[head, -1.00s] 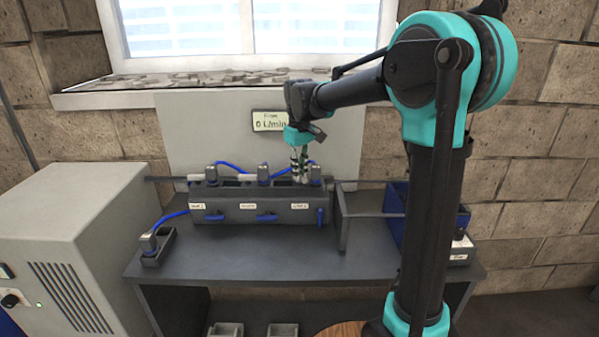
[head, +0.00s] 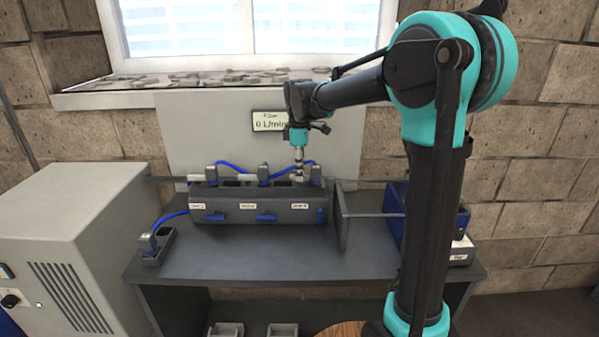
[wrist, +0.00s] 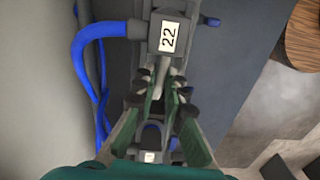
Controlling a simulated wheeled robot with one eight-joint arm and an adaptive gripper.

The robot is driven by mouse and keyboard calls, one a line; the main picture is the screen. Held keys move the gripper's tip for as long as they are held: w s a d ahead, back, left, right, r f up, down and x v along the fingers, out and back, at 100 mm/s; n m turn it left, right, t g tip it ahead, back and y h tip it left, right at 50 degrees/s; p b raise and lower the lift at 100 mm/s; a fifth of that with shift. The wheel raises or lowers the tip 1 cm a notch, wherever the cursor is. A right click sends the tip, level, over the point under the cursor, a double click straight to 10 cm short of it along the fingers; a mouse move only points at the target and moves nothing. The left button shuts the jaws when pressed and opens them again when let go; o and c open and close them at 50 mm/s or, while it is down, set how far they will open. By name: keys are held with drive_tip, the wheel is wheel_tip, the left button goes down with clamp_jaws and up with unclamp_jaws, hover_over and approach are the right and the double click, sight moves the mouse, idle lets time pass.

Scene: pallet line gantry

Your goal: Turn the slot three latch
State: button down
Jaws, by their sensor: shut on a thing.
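A dark manifold block (head: 258,212) on the bench has three labelled slots with blue latches on its front. The slot three latch (head: 320,215) at the right end points downward; the slot one latch (head: 214,218) and slot two latch (head: 266,218) lie level. A plug (head: 316,174) stands in slot three with a blue hose; in the wrist view the plug (wrist: 168,37) is marked 22. My gripper (head: 298,176) points down beside it, shut on the plug's grey bar (wrist: 161,68). A blue piece, apparently the latch (wrist: 211,21), is apart from my fingers. The fingers partly hide the bar.
Plugs stand in slot one (head: 211,174) and slot two (head: 264,173). A separate plug holder (head: 152,248) is at the bench's left. A bracket (head: 343,215) and blue bin (head: 398,205) stand right. The display (head: 270,121) reads 0 L/min. The bench front (head: 250,262) is clear.

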drive_tip(key=shift+n, duration=0.6)
drive_tip(key=c, duration=1.9)
unclamp_jaws()
drive_tip(key=shift+o, duration=0.2)
wheel_tip(320, 180, up, 12)
